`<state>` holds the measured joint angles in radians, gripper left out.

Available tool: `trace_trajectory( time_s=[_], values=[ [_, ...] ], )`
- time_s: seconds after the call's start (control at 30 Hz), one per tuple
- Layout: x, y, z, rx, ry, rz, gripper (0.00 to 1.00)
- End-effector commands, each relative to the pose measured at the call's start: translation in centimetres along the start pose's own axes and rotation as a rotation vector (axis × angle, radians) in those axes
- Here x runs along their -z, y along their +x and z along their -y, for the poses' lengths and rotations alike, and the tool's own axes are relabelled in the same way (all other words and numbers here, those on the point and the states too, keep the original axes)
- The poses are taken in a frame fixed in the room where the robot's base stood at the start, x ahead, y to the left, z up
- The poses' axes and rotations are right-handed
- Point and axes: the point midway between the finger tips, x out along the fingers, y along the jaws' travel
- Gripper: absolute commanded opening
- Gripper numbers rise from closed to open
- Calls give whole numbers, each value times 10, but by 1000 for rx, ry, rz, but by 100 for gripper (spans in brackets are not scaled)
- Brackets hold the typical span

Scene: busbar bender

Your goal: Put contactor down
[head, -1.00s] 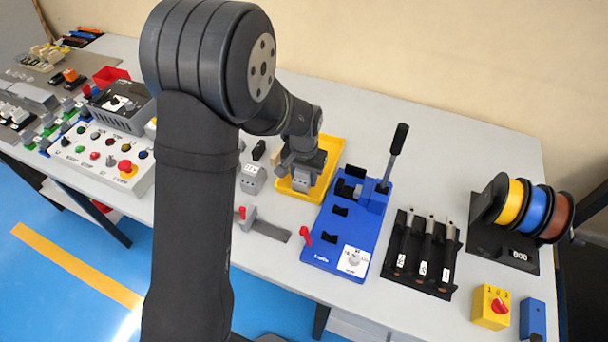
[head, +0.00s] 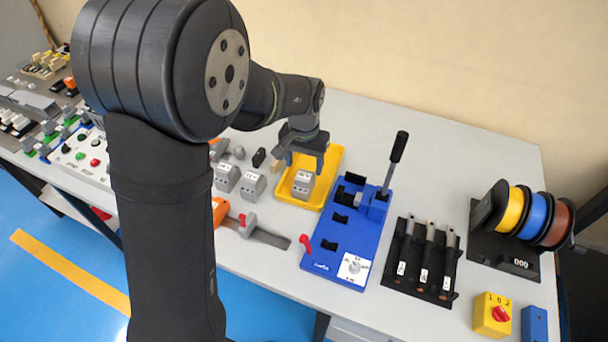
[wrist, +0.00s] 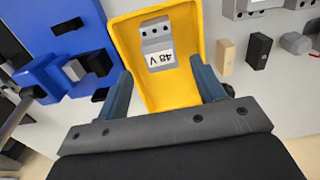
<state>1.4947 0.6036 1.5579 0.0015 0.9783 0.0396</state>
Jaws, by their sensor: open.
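The contactor (head: 303,185) is a small grey block with a white label, standing in the yellow tray (head: 328,172). In the wrist view the contactor (wrist: 157,45) shows its label reading 48 V, upside down, inside the yellow tray (wrist: 185,92). My gripper (head: 304,160) is above the tray, behind and over the contactor in the head view. In the wrist view my gripper (wrist: 160,85) has its two blue-grey fingers wide apart and nothing between them touching the contactor.
A blue bending fixture (head: 345,235) with an upright black lever (head: 398,148) stands right of the tray. Two grey blocks (head: 240,180) stand left of the tray. A black rack of tools (head: 425,260) and wire spools (head: 530,210) are further right.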

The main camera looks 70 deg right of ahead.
Motion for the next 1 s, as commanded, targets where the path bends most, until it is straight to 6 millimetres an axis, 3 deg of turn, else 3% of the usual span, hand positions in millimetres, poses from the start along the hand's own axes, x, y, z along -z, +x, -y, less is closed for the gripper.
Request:
trace_trajectory(
  time_s=[0.2, 0.63, 0.83, 1.0],
  values=[
    [0, -28, 0, 0, 0, -1, 62],
    [0, -33, 0, 0, 0, 1, 62],
    [0, -17, 0, 0, 0, 3, 62],
    [-1, 15, 0, 0, 0, 6, 62]
  ],
)
